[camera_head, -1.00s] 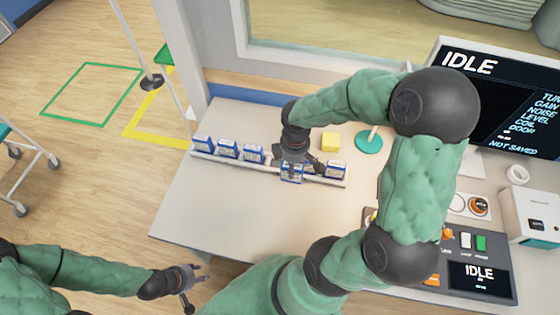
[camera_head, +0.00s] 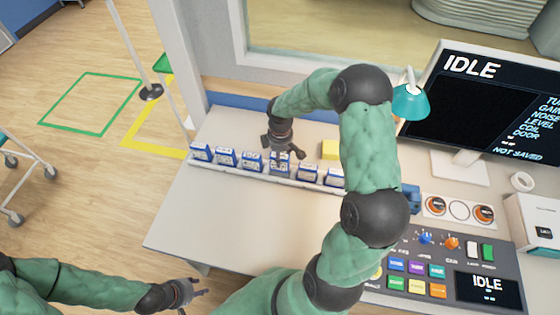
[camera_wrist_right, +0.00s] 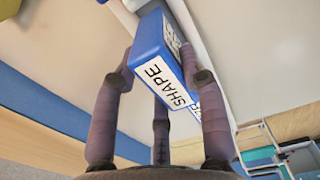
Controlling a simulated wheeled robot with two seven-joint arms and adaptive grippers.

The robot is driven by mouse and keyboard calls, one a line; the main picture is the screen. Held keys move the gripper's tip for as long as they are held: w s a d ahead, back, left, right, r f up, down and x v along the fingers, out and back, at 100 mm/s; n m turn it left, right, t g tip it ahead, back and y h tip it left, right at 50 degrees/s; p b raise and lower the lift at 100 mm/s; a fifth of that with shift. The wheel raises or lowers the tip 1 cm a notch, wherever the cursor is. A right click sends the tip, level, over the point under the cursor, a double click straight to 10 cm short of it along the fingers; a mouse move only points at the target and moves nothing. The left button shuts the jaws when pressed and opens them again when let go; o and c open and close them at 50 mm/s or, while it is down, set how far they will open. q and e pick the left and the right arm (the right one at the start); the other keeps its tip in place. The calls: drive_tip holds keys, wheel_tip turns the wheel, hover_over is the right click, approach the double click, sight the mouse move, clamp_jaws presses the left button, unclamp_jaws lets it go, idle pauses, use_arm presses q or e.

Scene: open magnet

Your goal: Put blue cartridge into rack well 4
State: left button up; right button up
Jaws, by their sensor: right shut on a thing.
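My right gripper (camera_head: 283,152) is shut on a blue cartridge (camera_head: 279,167) with a white label. In the right wrist view this cartridge (camera_wrist_right: 160,70) sits between the fingers, and its label reads "SHAPE". The long white rack (camera_head: 240,175) lies on the table with a row of similar blue-and-white cartridges. The held cartridge is in line with the row at the fourth place from the left, with cartridges on both sides. Whether it is seated in the well or just above it I cannot tell. My left gripper (camera_head: 186,292) is open and empty, away from the table.
A yellow block (camera_head: 330,150) stands behind the rack. A teal lamp (camera_head: 410,102), a monitor (camera_head: 490,105) and a button console (camera_head: 440,265) are to the right. The table in front of the rack (camera_head: 225,215) is clear.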

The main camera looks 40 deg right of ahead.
drive_tip(key=shift+w+d+f+b, duration=0.15)
drive_tip(key=shift+f+b, duration=0.4)
drive_tip(key=shift+f, duration=1.2)
drive_tip(key=shift+f, duration=0.15)
drive_tip(key=o, duration=1.2)
wheel_tip(320, 180, up, 12)
drive_tip(key=p, duration=0.3)
drive_tip(key=shift+r, duration=0.2)
